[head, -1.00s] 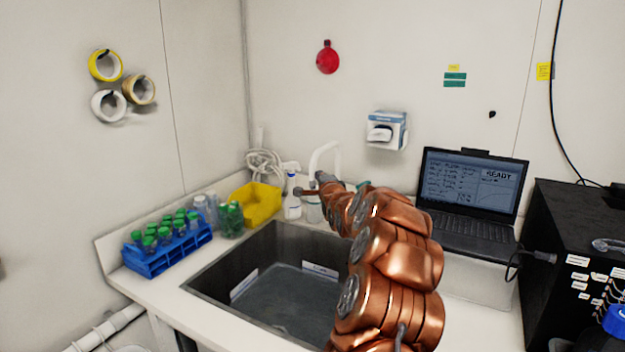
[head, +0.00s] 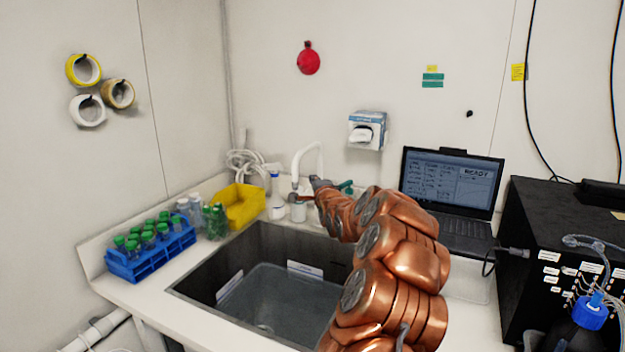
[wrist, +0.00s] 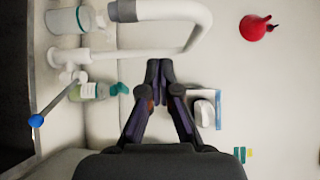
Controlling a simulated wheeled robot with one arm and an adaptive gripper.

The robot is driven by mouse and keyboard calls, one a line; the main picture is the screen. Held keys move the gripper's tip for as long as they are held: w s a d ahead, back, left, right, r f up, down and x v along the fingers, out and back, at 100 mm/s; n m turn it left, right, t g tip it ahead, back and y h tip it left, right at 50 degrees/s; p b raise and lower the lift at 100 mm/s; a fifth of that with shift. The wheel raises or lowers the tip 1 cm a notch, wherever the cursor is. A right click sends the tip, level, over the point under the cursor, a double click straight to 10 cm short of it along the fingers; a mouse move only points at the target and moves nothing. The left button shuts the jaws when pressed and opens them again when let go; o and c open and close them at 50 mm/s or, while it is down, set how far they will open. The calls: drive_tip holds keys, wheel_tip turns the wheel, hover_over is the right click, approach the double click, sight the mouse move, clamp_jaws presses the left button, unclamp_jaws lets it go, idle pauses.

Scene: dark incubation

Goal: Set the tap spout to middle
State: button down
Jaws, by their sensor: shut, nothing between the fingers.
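The tap's white arched spout (head: 305,152) stands behind the sink, its grey outlet end hanging to the left of the riser in the head view. In the wrist view the spout (wrist: 190,40) shows sideways along the top, with its dark-tipped end toward the upper left. A thin lever with a blue knob (wrist: 36,121) sticks out from the tap base. My gripper (wrist: 159,66) is shut and empty, its fingertips beside the spout tube with a small gap in that picture. In the head view my gripper (head: 317,184) is small, partly hidden by my arm, close to the spout.
The sink (head: 270,260) opens in front of the tap. A spray bottle (head: 277,195), yellow bin (head: 243,205) and blue tube rack (head: 150,250) stand left. A teal-capped bottle (wrist: 95,91) is near the tap base. A laptop (head: 450,190) and black box (head: 550,225) stand right.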

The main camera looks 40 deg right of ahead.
drive_tip(key=s+a+b, duration=0.3)
drive_tip(key=s+a, duration=0.2)
drive_tip(key=s, duration=0.1)
drive_tip(key=shift+s+a, duration=0.2)
drive_tip(key=shift+a, duration=0.15)
drive_tip(key=a+f+n+g+y, duration=0.35)
drive_tip(key=a+n+y, duration=0.35)
drive_tip(key=a, duration=1.2)
drive_tip(key=s+a+f+n+g+y, duration=0.1)
drive_tip(key=s+a+f+n+g, duration=0.15)
drive_tip(key=a, duration=0.35)
drive_tip(key=s+a+f+n+g, duration=0.1)
drive_tip(key=s+a+f+n, duration=0.25)
drive_tip(key=a, duration=0.25)
drive_tip(key=s+a+f+n+g, duration=0.2)
drive_tip(key=s+a+n+g, duration=0.1)
drive_tip(key=s, duration=0.9)
drive_tip(key=s+a+f+n+g, duration=0.2)
drive_tip(key=s+a+n+g, duration=0.2)
drive_tip(key=s, duration=0.8)
drive_tip(key=s+a+f+n+g, duration=0.2)
drive_tip(key=s+a+n+g, duration=0.1)
drive_tip(key=s, duration=0.9)
drive_tip(key=shift+s+a+f+g, duration=0.15)
drive_tip(key=shift+s+a+g, duration=0.2)
drive_tip(key=shift+a, duration=0.5)
drive_tip(key=shift+w, duration=0.1)
